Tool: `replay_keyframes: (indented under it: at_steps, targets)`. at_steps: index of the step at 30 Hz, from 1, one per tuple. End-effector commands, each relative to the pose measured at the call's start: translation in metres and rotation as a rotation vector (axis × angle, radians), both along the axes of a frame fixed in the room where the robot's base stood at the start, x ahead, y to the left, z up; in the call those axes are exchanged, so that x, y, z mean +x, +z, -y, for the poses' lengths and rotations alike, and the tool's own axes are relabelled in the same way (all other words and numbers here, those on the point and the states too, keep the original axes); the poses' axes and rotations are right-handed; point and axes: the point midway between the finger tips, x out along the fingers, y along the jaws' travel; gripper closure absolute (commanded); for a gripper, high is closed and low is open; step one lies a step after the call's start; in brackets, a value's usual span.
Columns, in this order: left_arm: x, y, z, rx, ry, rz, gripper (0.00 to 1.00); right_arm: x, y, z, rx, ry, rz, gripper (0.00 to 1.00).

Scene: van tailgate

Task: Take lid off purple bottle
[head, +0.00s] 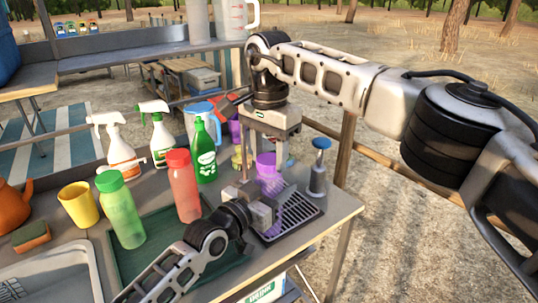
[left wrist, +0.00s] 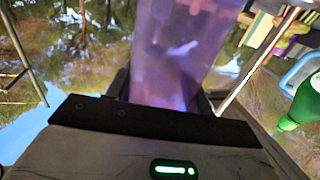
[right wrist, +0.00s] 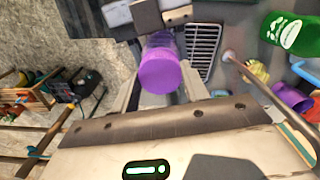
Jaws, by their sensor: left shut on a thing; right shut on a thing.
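The purple bottle (head: 270,186) stands upright at the drip grate, its translucent body partly hidden by my grippers. My left gripper (head: 263,210) is shut on the bottle's body from the front. The body fills the upper middle of the left wrist view (left wrist: 180,50). The purple lid (head: 265,160) is at the bottle's top. My right gripper (head: 266,155) comes down from above and is shut on the lid, which also shows between its fingers in the right wrist view (right wrist: 160,72). I cannot tell whether lid and bottle are apart.
Left of the bottle stand a red bottle (head: 183,186), a green bottle (head: 120,212) with a light green lid, a dark green bottle (head: 204,150) and a yellow cup (head: 78,204). A metal tamper-like post (head: 318,175) stands close on the right, near the counter's edge. The drip grate (head: 292,222) lies in front.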

Motion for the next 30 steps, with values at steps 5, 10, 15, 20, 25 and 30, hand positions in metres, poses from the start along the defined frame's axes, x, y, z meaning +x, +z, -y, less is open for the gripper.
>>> replay_keyframes:
  at_steps: [5,10,15,20,25,30]
  targets:
    - [0.000,-0.002,0.000,0.003,0.000,-0.003,1.00,0.000,0.007,0.000,0.000,0.000,0.001,0.83]
    - [0.000,-0.002,0.000,0.002,0.000,-0.002,1.00,0.000,0.013,0.000,0.001,0.000,0.002,0.83]
    - [0.000,-0.002,0.000,0.002,0.000,-0.002,1.00,0.000,0.016,0.000,0.001,0.000,0.001,0.83]
    - [0.000,-0.002,0.000,0.002,0.000,-0.002,1.00,0.000,0.016,0.000,0.001,0.000,0.001,0.83]
    - [0.000,-0.001,0.000,0.002,0.000,-0.002,1.00,0.000,0.022,0.000,0.001,0.000,0.002,0.83]
    - [0.000,-0.002,0.000,0.003,0.000,-0.003,1.00,0.000,0.044,-0.001,0.002,-0.001,0.003,0.83]
